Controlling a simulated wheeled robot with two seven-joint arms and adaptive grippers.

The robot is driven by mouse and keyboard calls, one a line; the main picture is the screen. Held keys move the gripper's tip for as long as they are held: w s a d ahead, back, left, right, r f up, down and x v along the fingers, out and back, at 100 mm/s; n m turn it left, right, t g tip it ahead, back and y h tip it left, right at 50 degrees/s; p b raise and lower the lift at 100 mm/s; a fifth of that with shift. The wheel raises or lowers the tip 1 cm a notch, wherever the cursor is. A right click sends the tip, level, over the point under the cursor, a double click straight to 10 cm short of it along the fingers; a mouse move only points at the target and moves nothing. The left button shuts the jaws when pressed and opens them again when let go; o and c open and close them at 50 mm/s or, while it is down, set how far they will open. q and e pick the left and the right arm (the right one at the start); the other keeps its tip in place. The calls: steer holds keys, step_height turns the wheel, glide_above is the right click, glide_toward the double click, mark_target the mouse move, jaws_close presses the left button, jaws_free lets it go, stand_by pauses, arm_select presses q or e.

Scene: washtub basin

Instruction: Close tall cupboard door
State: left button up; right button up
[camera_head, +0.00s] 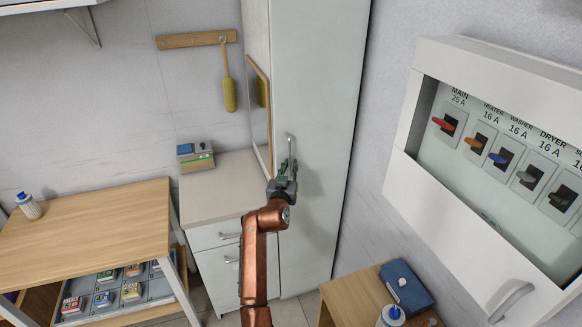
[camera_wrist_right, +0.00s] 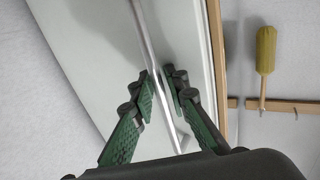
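The tall cupboard's pale door (camera_head: 325,100) fills the upper middle of the head view. It looks flush or nearly flush with the cupboard body; I cannot tell if a small gap is there. Its thin upright metal handle (camera_head: 290,146) is near the door's left edge. My right gripper (camera_head: 287,170) is at the handle's lower part. My left gripper is out of view.
A wood-framed mirror (camera_head: 260,115) hangs on the cupboard's left side, above a low cabinet (camera_head: 225,195). A wooden table (camera_head: 95,225) stands left. An open breaker box (camera_head: 480,200) is at right. A small wooden table (camera_head: 350,300) with a blue box (camera_head: 407,290) stands at lower right.

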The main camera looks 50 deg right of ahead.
steer(key=shift+f, duration=0.15)
steer(key=v, duration=0.7)
steer(key=shift+a, duration=0.25)
steer(key=shift+s, duration=0.15)
